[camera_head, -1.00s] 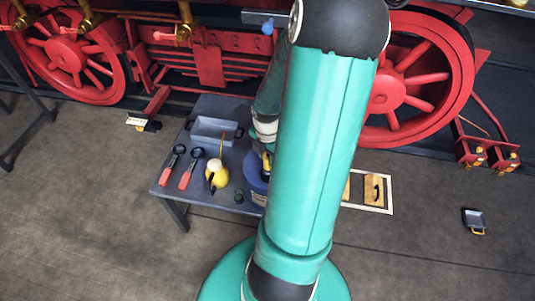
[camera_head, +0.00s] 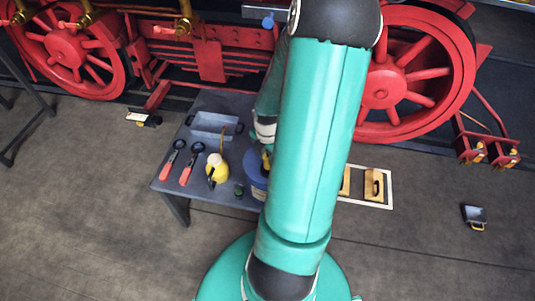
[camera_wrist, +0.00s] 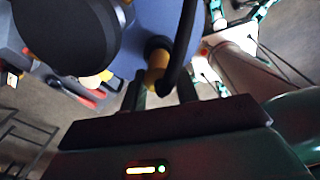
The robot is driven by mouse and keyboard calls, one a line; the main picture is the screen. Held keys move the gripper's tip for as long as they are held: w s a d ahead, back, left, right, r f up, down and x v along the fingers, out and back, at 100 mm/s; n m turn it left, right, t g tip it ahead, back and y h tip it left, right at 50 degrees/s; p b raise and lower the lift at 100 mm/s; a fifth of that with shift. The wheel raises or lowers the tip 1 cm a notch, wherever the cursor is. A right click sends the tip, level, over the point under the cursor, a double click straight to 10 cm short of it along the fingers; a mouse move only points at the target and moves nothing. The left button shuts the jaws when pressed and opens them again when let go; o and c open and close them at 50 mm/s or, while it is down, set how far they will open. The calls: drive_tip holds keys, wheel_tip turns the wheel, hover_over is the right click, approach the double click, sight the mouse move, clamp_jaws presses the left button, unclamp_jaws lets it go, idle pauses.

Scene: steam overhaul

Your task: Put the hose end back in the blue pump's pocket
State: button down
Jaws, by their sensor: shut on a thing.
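The blue pump (camera_head: 257,183) stands on the grey table, partly hidden behind my arm. In the wrist view its blue body (camera_wrist: 135,30) fills the top, with a large black round part at upper left. The brass hose end (camera_wrist: 156,76) sits between my fingertips, with the black hose (camera_wrist: 187,45) curving up beside it. My gripper (camera_wrist: 163,88) is shut on the hose end, close to the pump's side. The hose end's far tip meets a dark ring (camera_wrist: 157,46) on the blue body; I cannot tell whether it is inside it or in front.
The grey table (camera_head: 235,103) also holds a grey tray (camera_head: 214,124), two red-handled tools (camera_head: 186,176) and a yellow oil can (camera_head: 217,170). Red locomotive wheels (camera_head: 412,85) stand behind. A wooden-handled block (camera_head: 373,187) lies on a pale floor panel at right. A small pan (camera_head: 474,217) lies farther right.

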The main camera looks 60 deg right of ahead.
drive_tip(key=shift+f, duration=0.15)
drive_tip(key=c, duration=1)
unclamp_jaws()
drive_tip(key=shift+o, duration=0.2)
wheel_tip(320, 180, up, 14)
